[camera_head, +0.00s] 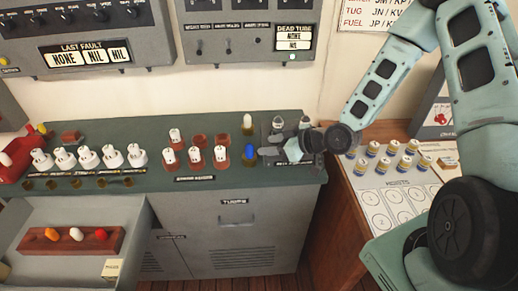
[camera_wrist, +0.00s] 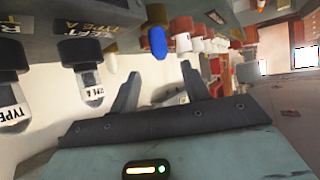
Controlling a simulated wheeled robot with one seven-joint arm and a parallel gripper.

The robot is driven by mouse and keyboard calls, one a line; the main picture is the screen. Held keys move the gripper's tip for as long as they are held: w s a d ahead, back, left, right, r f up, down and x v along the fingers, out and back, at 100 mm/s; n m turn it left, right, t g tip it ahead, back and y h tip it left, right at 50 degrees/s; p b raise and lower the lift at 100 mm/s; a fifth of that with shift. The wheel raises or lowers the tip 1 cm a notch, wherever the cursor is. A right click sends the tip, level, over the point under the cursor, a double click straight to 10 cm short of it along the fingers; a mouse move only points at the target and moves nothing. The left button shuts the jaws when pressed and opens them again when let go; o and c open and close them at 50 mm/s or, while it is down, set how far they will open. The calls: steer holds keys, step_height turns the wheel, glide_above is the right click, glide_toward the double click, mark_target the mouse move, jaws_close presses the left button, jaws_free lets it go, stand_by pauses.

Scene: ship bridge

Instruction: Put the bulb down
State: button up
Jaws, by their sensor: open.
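Several bulbs are in view and I cannot tell which one the task means. A blue bulb (camera_head: 250,153) stands upright near the right end of the green counter (camera_head: 220,178), and it also shows in the wrist view (camera_wrist: 157,43). A cream bulb (camera_head: 247,122) stands behind it. My gripper (camera_head: 266,153) is low over the counter just right of the blue bulb, with its fingers pointing left. In the wrist view its two fingers (camera_wrist: 160,92) are apart, with nothing between them. An orange bulb (camera_head: 51,234), a white bulb (camera_head: 76,234) and a red bulb (camera_head: 101,233) sit in a drawer rack (camera_head: 119,241).
Grey-capped tubes labelled TYPE A (camera_wrist: 90,92) stand close beside my gripper. Several white tubes (camera_head: 88,158) line the counter's left part, with more (camera_head: 194,156) in red-brown sockets. The drawer (camera_head: 137,218) is open. Small jars (camera_head: 383,166) stand on the right-hand table.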

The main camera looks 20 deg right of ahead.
steer(key=s+a+r+g+h, duration=0.2)
steer(key=s+a+r+g, duration=0.1)
steer(key=s, duration=0.6)
steer(key=s+a+r+g+h, duration=0.2)
steer(key=s+r, duration=0.4)
steer(key=s, duration=0.4)
steer(key=s+a+r+g+h, duration=0.3)
steer(key=s+a+r+g, duration=0.1)
steer(key=s, duration=0.5)
steer(key=shift+s+a+r+g+b, duration=0.35)
steer(key=shift+a+r, duration=0.2)
steer(key=shift+a, duration=0.7)
steer(key=shift+f, duration=0.1)
